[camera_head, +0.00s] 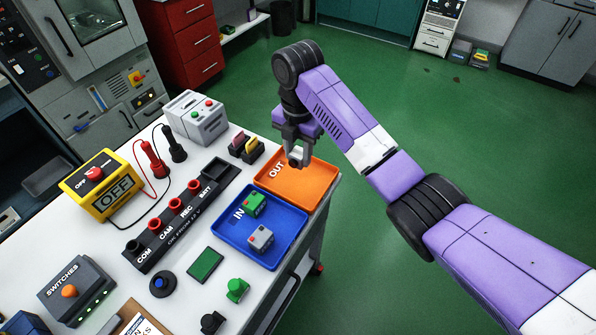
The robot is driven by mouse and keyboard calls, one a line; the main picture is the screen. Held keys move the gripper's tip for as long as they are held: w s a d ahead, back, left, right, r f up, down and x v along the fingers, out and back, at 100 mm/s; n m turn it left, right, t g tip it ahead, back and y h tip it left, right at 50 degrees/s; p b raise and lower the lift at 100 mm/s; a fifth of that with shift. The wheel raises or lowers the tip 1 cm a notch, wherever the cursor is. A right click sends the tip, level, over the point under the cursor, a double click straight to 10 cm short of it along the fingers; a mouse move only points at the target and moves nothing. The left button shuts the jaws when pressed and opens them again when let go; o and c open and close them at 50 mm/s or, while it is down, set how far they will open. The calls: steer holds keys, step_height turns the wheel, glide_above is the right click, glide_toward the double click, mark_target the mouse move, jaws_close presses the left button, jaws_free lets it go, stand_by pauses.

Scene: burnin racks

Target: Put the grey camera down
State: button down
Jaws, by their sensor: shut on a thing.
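My gripper (297,158) points down over the orange OUT tray (318,190), near its far left side. It is shut on a small grey thing, which fits the grey camera. The fingers are also grey and hide most of it, so its outline is hard to make out. I cannot tell whether it touches the tray. The rest of the tray's floor looks bare.
The blue IN tray (227,235) holds a green block (253,204) and a grey block (260,239). A black test strip (181,221), yellow meter (104,184) and grey box (196,118) stand left. Green floor lies right of the table.

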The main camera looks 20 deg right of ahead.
mark_target(298, 178)
steer(key=shift+f, duration=2.9)
steer(key=shift+f, duration=0.15)
steer(key=c, duration=0.9)
jaws_free()
step_height(298, 178, up, 12)
steer(key=shift+r+p, duration=0.2)
steer(key=shift+p, duration=0.45)
